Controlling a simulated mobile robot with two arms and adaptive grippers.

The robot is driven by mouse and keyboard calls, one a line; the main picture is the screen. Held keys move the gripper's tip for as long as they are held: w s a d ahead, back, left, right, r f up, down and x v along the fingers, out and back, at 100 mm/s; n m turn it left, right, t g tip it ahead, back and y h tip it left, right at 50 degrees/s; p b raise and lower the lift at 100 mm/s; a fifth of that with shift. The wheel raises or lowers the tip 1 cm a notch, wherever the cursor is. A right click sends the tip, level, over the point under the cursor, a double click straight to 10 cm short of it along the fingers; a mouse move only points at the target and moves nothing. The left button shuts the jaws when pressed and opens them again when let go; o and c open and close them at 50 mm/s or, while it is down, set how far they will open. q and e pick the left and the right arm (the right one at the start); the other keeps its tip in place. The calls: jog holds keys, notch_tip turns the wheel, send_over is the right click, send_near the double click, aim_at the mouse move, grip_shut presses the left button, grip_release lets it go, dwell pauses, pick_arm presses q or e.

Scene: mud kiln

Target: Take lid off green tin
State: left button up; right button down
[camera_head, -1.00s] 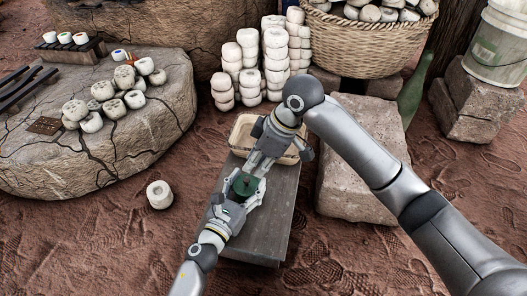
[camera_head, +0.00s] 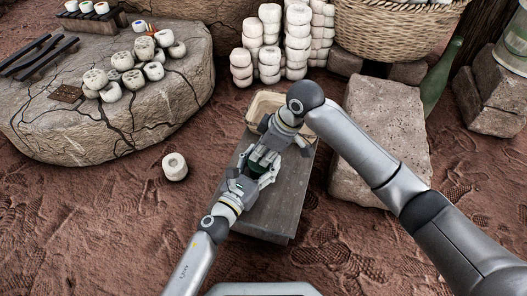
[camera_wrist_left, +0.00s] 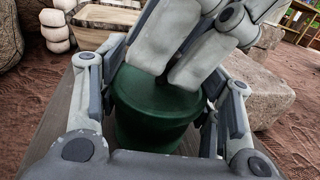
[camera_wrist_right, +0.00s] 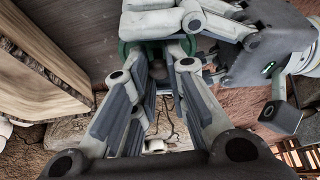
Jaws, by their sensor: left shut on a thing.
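The dark green tin (camera_wrist_left: 160,128) stands between the fingers of my left gripper (camera_wrist_left: 162,112), which is shut on its sides. Its lid (camera_wrist_left: 158,92) faces my right gripper; part of the top is hidden behind that gripper's fingers. My right gripper (camera_head: 262,168) is at the tin's top, its two fingers a little apart with a gap between them. In the right wrist view, green edges of the tin (camera_wrist_right: 126,47) show beyond the right fingertips. Whether those fingers touch the lid is unclear.
A grey bench (camera_head: 285,205) lies under both grippers, with a tan tray (camera_head: 262,105) at its far end. A stone block (camera_head: 385,135) stands close on the right. A cracked boulder with several pale pieces (camera_head: 190,85) is on the left. One pale piece (camera_head: 175,167) lies on the ground.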

aim_at(262, 157)
jog(key=shift+r, duration=0.15)
dwell(0.8)
pick_arm(q)
jog(key=shift+s+a+f, duration=0.1)
jog(key=shift+a+f, duration=0.15)
jog(key=shift+f, duration=0.15)
pick_arm(e)
jog(key=shift+a+r, duration=0.2)
jog(key=shift+r, duration=1.1)
notch_tip(262, 157, up, 4)
jog(key=shift+f, duration=0.25)
pick_arm(q)
jog(key=shift+r, duration=0.1)
pick_arm(e)
jog(key=shift+r, duration=0.25)
pick_arm(q)
jog(key=shift+d, duration=0.1)
pick_arm(e)
jog(key=shift+f, duration=0.2)
pick_arm(q)
jog(key=o, duration=1.5)
jog(key=shift+d+r, duration=0.1)
pick_arm(e)
jog(key=shift+d+f, duration=0.1)
jog(key=shift+d, duration=0.05)
pick_arm(q)
jog(key=shift+o, duration=0.2)
jog(key=shift+r, duration=0.1)
